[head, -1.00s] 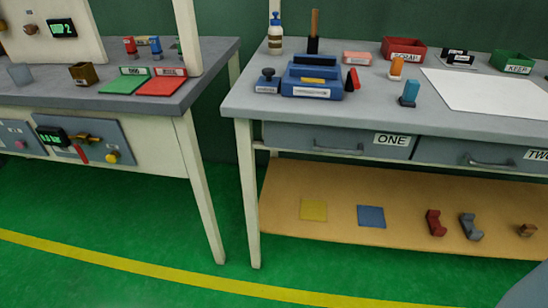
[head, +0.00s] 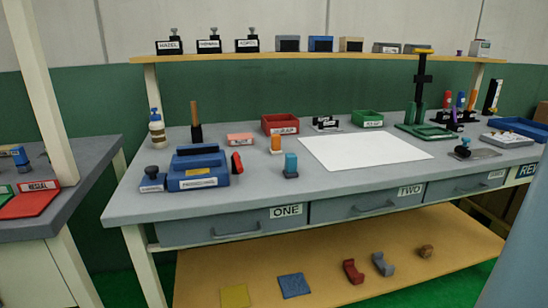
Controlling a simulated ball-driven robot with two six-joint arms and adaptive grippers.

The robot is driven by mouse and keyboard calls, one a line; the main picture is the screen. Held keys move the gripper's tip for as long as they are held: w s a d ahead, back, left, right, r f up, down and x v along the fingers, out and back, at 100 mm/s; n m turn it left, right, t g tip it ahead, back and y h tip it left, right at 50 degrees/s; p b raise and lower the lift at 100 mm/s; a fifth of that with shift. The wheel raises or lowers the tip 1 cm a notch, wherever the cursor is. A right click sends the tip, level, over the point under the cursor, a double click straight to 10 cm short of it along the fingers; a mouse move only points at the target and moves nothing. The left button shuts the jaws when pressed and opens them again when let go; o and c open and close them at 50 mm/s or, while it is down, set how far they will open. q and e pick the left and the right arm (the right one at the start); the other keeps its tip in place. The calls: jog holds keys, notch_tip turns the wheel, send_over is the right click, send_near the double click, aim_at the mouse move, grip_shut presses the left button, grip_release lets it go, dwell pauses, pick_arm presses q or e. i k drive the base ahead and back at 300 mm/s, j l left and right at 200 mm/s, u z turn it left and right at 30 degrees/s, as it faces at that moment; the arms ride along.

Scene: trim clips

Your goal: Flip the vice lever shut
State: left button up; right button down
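The blue vice (head: 198,176) sits near the left end of the grey workbench in the head view. It is a low blocky body with a dark slot on top and a pale label on its front. A short red lever (head: 237,163) stands nearly upright, slightly tilted, at the vice's right side. I cannot tell from here how it joins the vice. Neither of my grippers is in view.
A black-knobbed block (head: 152,180) stands close left of the vice. An orange clip (head: 276,145) and a blue clip (head: 291,166) stand to its right. A white sheet (head: 365,150) covers the bench middle. Another table (head: 55,215) is at left, with a gap between.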

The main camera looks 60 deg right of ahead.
aim_at(238, 170)
jog(key=z, duration=1.45)
